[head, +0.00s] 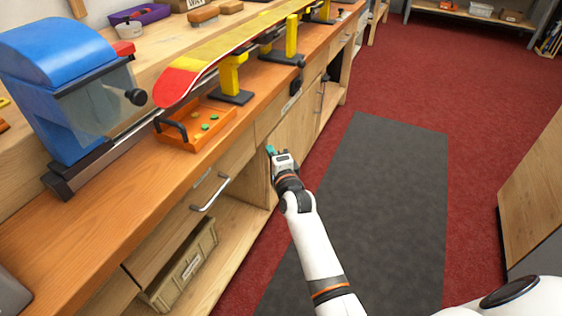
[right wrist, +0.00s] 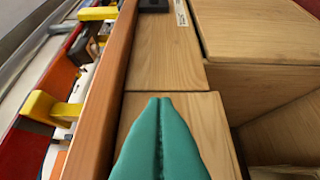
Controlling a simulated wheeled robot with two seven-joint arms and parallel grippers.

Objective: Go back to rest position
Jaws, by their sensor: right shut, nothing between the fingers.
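My right gripper (head: 271,151) is in front of the bench's drawer fronts, over the edge of the grey floor mat. Its green fingertips also show in the right wrist view (right wrist: 160,105), pressed together with nothing between them. The wooden workbench (head: 100,210) runs along the left side. My left gripper is not in view.
On the bench are a blue machine (head: 60,75), an orange tray (head: 190,140) with small green and yellow pieces, and a red-yellow snowboard (head: 210,60) on yellow supports (head: 231,75). A crate (head: 183,265) sits on the lower shelf. The grey mat (head: 375,210) is clear.

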